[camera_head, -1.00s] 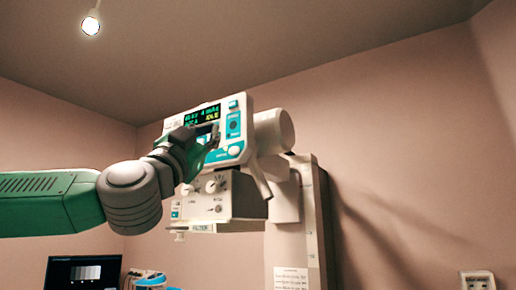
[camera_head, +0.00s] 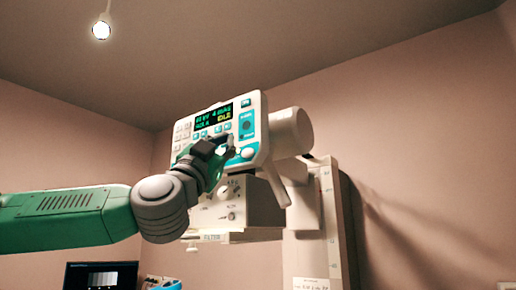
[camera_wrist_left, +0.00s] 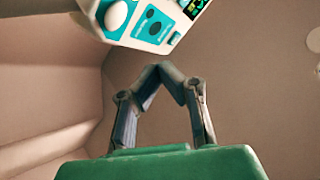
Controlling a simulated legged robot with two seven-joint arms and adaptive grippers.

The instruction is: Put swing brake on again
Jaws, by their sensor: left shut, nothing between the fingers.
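The x-ray tube head has a white control panel (camera_head: 259,108) with a green-lit display (camera_head: 213,115), rows of keys, and a round white knob (camera_head: 248,153) at its lower right. I cannot tell which control is the swing brake; no label is readable. My left gripper (camera_head: 228,147) is shut and empty in front of the panel's lower part, hiding some keys. In the left wrist view my fingertips (camera_wrist_left: 161,69) meet, apart from the panel (camera_wrist_left: 150,25), which shows at the top with its white knob. My right gripper is not in view.
Below the panel is a white collimator box (camera_head: 262,218) with dials. A grey handle (camera_head: 275,186) slants down beside it. The tube housing (camera_head: 292,131) and a column (camera_head: 331,220) stand to the right. A monitor (camera_head: 92,276) is at lower left. A lamp (camera_head: 101,30) hangs above.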

